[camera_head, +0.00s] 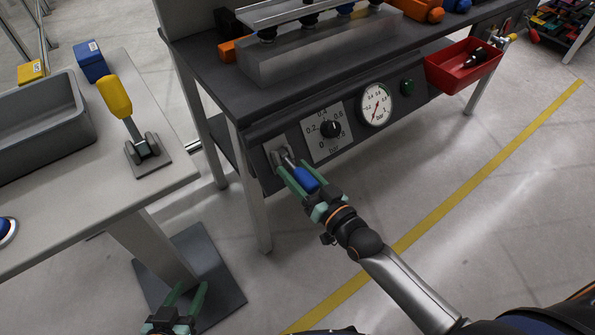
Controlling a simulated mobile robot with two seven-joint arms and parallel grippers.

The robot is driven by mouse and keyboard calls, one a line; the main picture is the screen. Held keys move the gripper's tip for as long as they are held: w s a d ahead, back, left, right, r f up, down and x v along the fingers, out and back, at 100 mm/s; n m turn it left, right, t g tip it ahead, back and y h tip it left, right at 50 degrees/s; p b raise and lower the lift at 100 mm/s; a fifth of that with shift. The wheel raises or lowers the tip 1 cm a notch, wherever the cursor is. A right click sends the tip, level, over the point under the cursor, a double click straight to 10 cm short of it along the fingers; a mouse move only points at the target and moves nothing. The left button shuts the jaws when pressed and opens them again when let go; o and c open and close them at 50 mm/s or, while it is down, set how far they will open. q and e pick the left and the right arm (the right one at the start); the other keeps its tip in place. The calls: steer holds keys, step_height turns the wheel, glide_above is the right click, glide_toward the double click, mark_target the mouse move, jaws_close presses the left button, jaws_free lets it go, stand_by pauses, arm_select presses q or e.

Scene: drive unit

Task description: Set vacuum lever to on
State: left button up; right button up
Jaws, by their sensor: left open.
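The vacuum lever has a blue handle (305,179) on a grey metal bracket (279,154), mounted on the front panel below the dark workbench. The handle points down and outward to the lower right. My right gripper (298,174) is at this lever, with one green finger on each side of the blue handle. Whether the fingers press on it cannot be told. The fingers partly hide the handle and bracket. My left gripper (186,299) is open and empty at the bottom left, low beside the light table, away from the lever.
A dial knob (330,129), a round gauge (377,104) and a green button (407,87) sit right of the lever. A red bin (463,67) hangs further right. A yellow-handled lever (115,97) and a grey tray (88,128) stand on the left table. Floor at right is clear.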

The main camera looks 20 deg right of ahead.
jaws_close()
stand_by(1.1)
